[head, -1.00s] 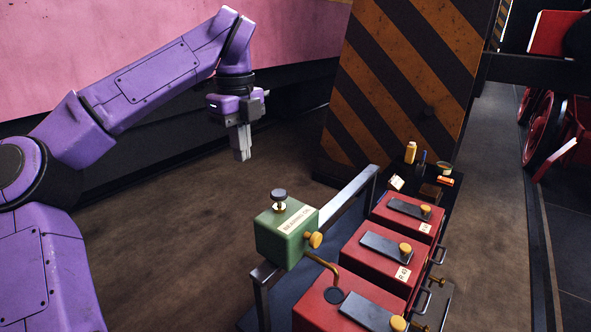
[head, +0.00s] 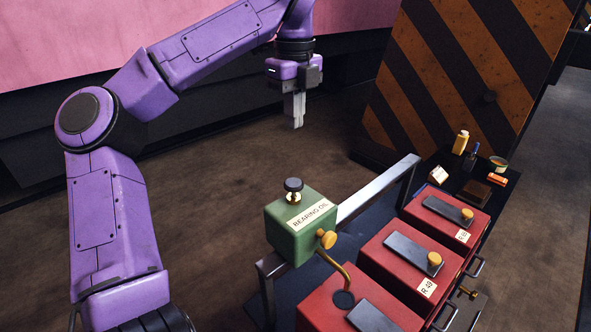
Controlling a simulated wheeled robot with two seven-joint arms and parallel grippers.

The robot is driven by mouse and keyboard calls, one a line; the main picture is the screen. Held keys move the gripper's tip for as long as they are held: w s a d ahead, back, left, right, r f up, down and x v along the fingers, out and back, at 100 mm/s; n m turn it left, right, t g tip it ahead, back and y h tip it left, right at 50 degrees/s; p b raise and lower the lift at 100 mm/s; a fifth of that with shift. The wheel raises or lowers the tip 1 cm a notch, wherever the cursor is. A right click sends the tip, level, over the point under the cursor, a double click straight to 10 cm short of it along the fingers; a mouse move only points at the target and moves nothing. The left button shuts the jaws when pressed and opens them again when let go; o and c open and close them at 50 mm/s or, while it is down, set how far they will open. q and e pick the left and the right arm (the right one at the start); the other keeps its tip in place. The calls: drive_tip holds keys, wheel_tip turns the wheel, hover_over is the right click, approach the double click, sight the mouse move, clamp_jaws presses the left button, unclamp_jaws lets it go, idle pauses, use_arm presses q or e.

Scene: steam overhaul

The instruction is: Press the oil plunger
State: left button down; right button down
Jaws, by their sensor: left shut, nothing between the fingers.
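A green oil box (head: 300,226) labelled "BEARING OIL" is mounted on a grey metal rail. The oil plunger (head: 293,188), a dark round knob on a short light stem, stands up from the top of the box. A yellow knob (head: 326,239) sits on its side, and a brass spout (head: 338,269) curves down toward a dark round opening in the nearest red box. My left gripper (head: 297,124) points down with its fingers together and empty. In the picture it is above the plunger, apart from it. My right gripper is out of view.
Red boxes (head: 399,255) with grey lids and yellow knobs stand in a row at the right. A dark tray behind them holds a yellow bottle (head: 460,142) and small items. Open floor lies left of the rail (head: 384,188).

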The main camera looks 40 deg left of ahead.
sight(294, 183)
use_arm(q)
wheel_tip(294, 183, down, 14)
drive_tip(key=shift+r+p, duration=0.25)
drive_tip(key=shift+p, duration=0.95)
wheel_tip(294, 183, down, 3)
drive_tip(key=b, duration=0.3)
drive_tip(key=shift+f, duration=0.1)
drive_tip(key=shift+s, duration=0.1)
